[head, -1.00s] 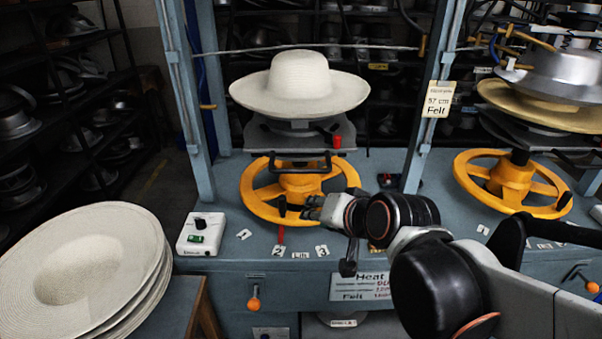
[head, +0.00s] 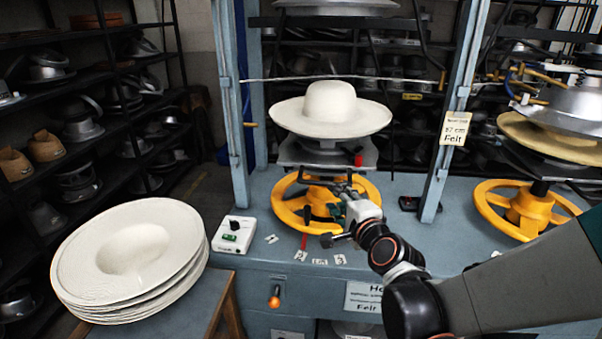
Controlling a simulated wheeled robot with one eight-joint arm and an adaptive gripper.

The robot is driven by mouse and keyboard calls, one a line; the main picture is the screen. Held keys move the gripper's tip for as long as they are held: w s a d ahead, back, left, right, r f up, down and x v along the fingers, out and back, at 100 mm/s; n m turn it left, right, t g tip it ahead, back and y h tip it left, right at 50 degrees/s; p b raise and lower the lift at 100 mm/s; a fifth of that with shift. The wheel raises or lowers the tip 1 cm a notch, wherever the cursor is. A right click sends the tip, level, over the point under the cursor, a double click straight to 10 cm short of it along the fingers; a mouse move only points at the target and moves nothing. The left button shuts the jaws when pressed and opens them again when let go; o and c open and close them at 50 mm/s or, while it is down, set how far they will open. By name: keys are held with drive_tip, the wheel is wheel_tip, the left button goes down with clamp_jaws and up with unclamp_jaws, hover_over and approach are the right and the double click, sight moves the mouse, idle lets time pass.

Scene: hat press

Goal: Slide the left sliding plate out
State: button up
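The left sliding plate (head: 298,153) is a dark flat plate below a white wide-brimmed hat (head: 328,105), which sits on a metal form above it. A red knob (head: 358,160) shows at the plate's right side. My gripper (head: 343,194) is just below the plate's front edge, in front of the orange handwheel (head: 285,205). It is small and dark here, and its fingers overlap the area of the plate's front handle. I cannot tell whether it touches the handle or is open or shut.
A stack of white hats (head: 135,255) lies on a stool at the left. A white control box (head: 234,234) stands on the bench. Blue press posts (head: 232,110) flank the hat. A second press with an orange wheel (head: 527,212) is at the right.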

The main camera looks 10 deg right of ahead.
sight(325, 184)
drive_tip(key=w, duration=0.3)
drive_tip(key=w+f+b, duration=0.1)
drive_tip(key=w, duration=0.3)
drive_tip(key=w+a+f+b, duration=0.1)
drive_tip(key=w, duration=0.3)
drive_tip(key=shift+s, duration=0.1)
clamp_jaws()
